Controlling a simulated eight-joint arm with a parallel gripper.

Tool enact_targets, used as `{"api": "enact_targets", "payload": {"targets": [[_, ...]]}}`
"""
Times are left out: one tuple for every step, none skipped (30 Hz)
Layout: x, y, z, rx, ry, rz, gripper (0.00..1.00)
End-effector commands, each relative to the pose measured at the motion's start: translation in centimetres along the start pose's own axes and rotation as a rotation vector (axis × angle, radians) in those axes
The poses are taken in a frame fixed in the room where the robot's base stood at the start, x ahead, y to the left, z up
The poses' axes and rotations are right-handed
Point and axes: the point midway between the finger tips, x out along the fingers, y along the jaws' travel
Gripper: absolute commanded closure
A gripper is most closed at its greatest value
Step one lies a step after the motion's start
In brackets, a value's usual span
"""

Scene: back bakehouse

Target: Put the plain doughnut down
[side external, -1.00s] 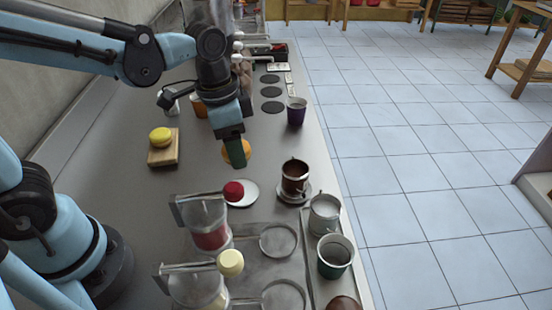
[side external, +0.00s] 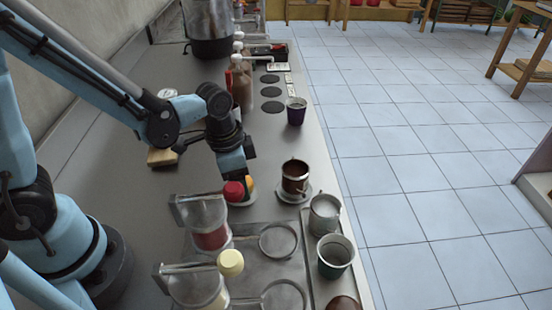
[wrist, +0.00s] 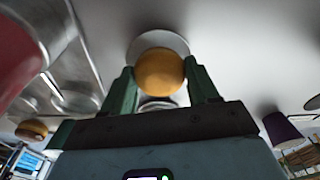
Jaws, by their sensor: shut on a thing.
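My gripper (side external: 246,172) is low over the white saucer (side external: 243,203), partly behind a red-capped jar (side external: 208,226). It is shut on the plain doughnut, whose orange-brown edge (side external: 252,184) shows beside the red cap. In the wrist view the round golden doughnut (wrist: 160,72) sits between the two green fingers of my gripper (wrist: 164,88). The white saucer (wrist: 160,38) shows behind and around its far edge. I cannot tell whether the doughnut touches the saucer.
A brown cup (side external: 295,177) on its own saucer stands just right of the white saucer. A purple cup (side external: 296,111) is farther back. The red-capped jar and a cream-capped jar (side external: 198,289) stand in front.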

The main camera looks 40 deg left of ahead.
Motion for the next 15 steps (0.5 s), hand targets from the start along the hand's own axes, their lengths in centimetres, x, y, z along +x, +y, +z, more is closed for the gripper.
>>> {"api": "enact_targets", "payload": {"targets": [[0.14,0.0,0.02,0.0,0.0,0.0,0.58],[0.18,0.0,0.03,0.0,0.0,0.0,0.58],[0.19,0.01,0.03,0.0,0.0,0.0,0.58],[0.18,0.01,0.04,0.0,0.0,0.0,0.58],[0.17,0.01,0.04,0.0,0.0,0.0,0.58],[0.17,0.01,0.04,0.0,0.0,0.0,0.58],[0.17,0.01,0.04,0.0,0.0,0.0,0.58],[0.16,0.01,0.04,0.0,0.0,0.0,0.58],[0.19,0.01,0.04,0.0,0.0,0.0,0.58],[0.24,0.0,0.04,0.0,0.0,0.0,0.58],[0.32,0.0,0.04,0.0,0.0,0.0,0.58],[0.44,0.0,0.05,0.0,0.0,0.0,0.58],[0.52,0.0,0.05,0.0,0.0,0.0,0.58],[0.47,0.0,0.05,0.0,0.0,0.0,0.36],[0.46,0.0,0.05,0.0,0.0,0.0,0.3]]}}
